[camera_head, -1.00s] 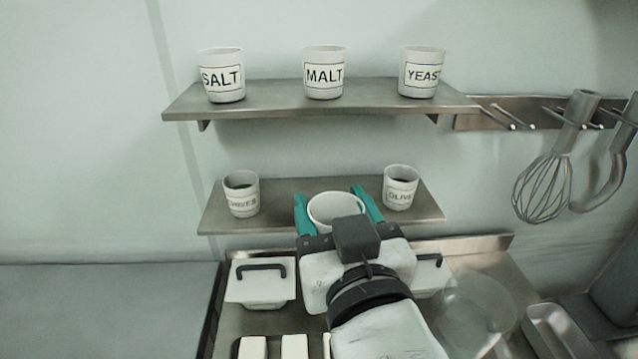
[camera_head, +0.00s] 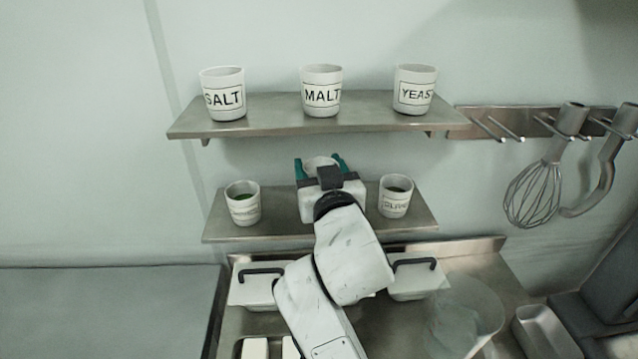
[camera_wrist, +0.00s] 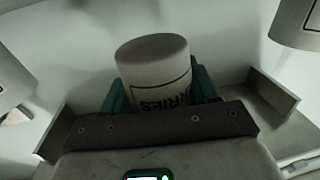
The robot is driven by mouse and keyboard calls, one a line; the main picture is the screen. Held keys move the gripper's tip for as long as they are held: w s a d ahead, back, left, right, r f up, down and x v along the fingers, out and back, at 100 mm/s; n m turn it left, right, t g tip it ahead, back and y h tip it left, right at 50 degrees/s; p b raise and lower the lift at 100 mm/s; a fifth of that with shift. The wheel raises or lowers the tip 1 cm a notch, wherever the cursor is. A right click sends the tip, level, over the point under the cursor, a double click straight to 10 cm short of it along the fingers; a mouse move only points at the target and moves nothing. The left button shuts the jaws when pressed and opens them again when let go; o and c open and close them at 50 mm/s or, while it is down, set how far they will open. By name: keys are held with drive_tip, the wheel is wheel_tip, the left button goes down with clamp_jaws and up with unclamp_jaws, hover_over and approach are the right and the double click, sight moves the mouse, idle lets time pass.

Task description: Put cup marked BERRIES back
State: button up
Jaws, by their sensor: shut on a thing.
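The white cup marked BERRIES (camera_head: 320,162) is between the teal fingers of my gripper (camera_head: 318,160), which is shut on it. In the wrist view the cup (camera_wrist: 155,68) fills the middle, with only the end of its label, "RRIES", readable above my gripper (camera_wrist: 158,95). In the head view my gripper hides most of the cup. It is at the middle of the lower shelf (camera_head: 270,232), in the gap between the CHIVES cup (camera_head: 243,204) and the OLIVE cup (camera_head: 396,197). I cannot tell whether the cup touches the shelf.
The upper shelf (camera_head: 270,114) above holds the SALT (camera_head: 224,95), MALT (camera_head: 322,92) and YEAST (camera_head: 415,92) cups. Below are lidded white containers (camera_head: 255,292) and a clear bowl (camera_head: 465,325). A whisk (camera_head: 533,190) hangs from a rail at right.

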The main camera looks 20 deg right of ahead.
wheel_tip(320, 180, down, 3)
drive_tip(key=shift+f, duration=0.1)
drive_tip(key=shift+w+f+p, duration=0.2)
drive_tip(key=shift+f+p, duration=0.2)
drive_tip(key=shift+f, duration=0.1)
drive_tip(key=shift+f, duration=0.15)
drive_tip(key=o, duration=1)
drive_tip(key=shift+o, duration=0.2)
